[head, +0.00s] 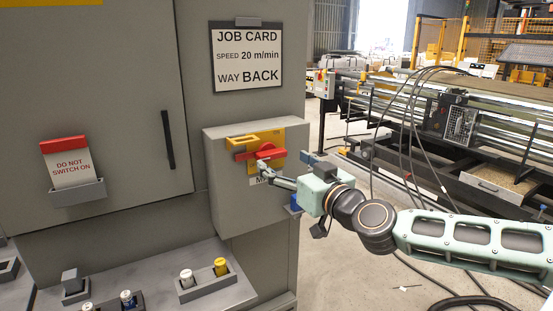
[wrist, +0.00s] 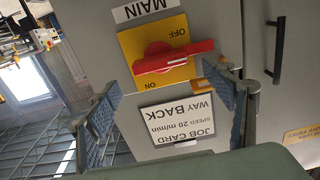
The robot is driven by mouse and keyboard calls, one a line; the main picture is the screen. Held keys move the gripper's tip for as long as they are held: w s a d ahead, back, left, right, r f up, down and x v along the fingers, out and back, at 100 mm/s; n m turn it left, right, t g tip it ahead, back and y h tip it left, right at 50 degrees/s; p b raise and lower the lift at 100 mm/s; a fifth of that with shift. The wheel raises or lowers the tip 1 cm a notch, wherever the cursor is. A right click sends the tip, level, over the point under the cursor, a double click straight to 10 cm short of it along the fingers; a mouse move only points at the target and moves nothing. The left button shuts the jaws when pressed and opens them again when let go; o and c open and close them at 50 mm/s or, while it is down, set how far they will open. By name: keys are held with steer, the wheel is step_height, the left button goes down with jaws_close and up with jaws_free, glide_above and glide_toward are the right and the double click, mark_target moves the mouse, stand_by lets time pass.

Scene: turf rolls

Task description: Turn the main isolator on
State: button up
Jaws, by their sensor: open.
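The main isolator is a yellow plate (head: 262,163) with a red handle (head: 262,153) on the front of a grey box. In the wrist view, which is upside down, the red handle (wrist: 175,60) lies nearly level across the yellow plate (wrist: 132,42), between its OFF and ON marks. The MAIN label (wrist: 145,9) shows beyond the plate. My gripper (head: 284,167) is close in front of the isolator. In the wrist view my gripper (wrist: 165,85) is open, with the handle showing between and beyond its fingers. I cannot tell whether a finger touches it.
A yellow-orange bracket (head: 240,140) sits beside the handle. A job card (head: 246,57) hangs above. A red-topped DO NOT SWITCH ON card (head: 69,163) stands in a cabinet holder. Open floor and roller machinery (head: 455,120) lie right.

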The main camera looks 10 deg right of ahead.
mark_target(274, 155)
steer(key=shift+x, duration=2.15)
steer(key=c, duration=1.1)
steer(key=shift+c, duration=0.3)
